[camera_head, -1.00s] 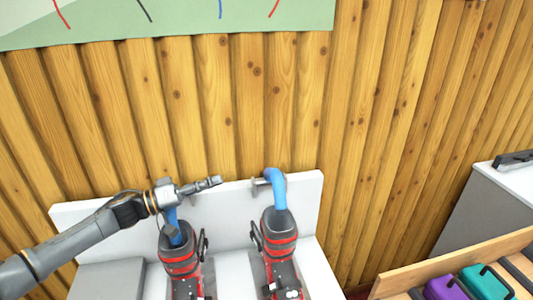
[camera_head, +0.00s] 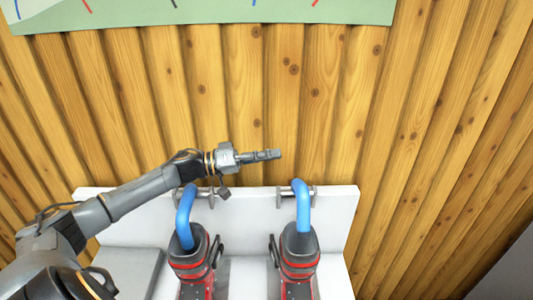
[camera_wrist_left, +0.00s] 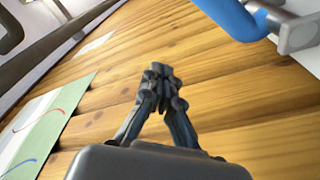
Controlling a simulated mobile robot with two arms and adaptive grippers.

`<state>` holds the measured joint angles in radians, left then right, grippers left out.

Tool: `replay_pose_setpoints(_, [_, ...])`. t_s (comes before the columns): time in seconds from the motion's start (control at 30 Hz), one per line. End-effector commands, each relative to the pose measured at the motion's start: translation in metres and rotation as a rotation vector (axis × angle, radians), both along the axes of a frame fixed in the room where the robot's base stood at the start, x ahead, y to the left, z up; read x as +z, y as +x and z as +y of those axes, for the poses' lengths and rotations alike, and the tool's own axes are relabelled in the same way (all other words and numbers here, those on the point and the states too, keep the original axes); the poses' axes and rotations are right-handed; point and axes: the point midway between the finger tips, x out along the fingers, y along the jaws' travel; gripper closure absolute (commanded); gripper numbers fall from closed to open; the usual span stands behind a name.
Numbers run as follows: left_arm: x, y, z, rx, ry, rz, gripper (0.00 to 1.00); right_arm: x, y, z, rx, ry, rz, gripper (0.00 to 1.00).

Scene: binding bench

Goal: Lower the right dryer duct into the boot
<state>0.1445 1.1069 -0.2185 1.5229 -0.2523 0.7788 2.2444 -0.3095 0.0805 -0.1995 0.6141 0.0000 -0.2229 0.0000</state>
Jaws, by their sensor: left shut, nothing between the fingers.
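Two ski boots, red and black with grey cuffs, stand side by side on a white bench unit. The right dryer duct (camera_head: 302,203), a bent blue tube, runs down from its bracket to the top of the right boot (camera_head: 299,265). Its lower end meets the cuff; I cannot tell how deep it sits. The left duct (camera_head: 184,216) reaches into the mouth of the left boot (camera_head: 191,262). My left gripper (camera_head: 277,154) is shut and empty, above and left of the right duct. Its closed fingers (camera_wrist_left: 158,72) show in the left wrist view, apart from a blue duct (camera_wrist_left: 232,14).
A white back panel (camera_head: 247,205) holds the metal duct brackets. A wooden plank wall (camera_head: 330,120) rises close behind it, with a green board (camera_head: 230,15) above. A grey block (camera_head: 128,268) lies left of the boots.

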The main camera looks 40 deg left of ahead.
Motion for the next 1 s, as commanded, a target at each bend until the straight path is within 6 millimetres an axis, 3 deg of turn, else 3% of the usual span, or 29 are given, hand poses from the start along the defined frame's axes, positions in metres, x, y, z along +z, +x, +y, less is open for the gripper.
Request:
replay_pose_setpoints(0.17, [0.009, 0.023, -0.025, -0.001, -0.003, -0.005, 1.00, 0.016, -0.009, 0.000, 0.000, -0.001, 0.013, 0.46])
replay_pose_setpoints(0.37, [0.011, 0.044, -0.048, 0.000, -0.003, -0.002, 1.00, 0.029, 0.015, 0.001, 0.000, 0.003, -0.022, 0.46])
replay_pose_setpoints(0.57, [-0.006, 0.029, -0.054, -0.001, 0.000, 0.004, 1.00, 0.038, 0.024, 0.003, 0.000, 0.005, -0.038, 0.46])
replay_pose_setpoints(1.0, [-0.020, 0.015, -0.059, -0.001, 0.000, 0.000, 1.00, 0.044, 0.006, 0.002, 0.000, 0.002, -0.010, 0.46])
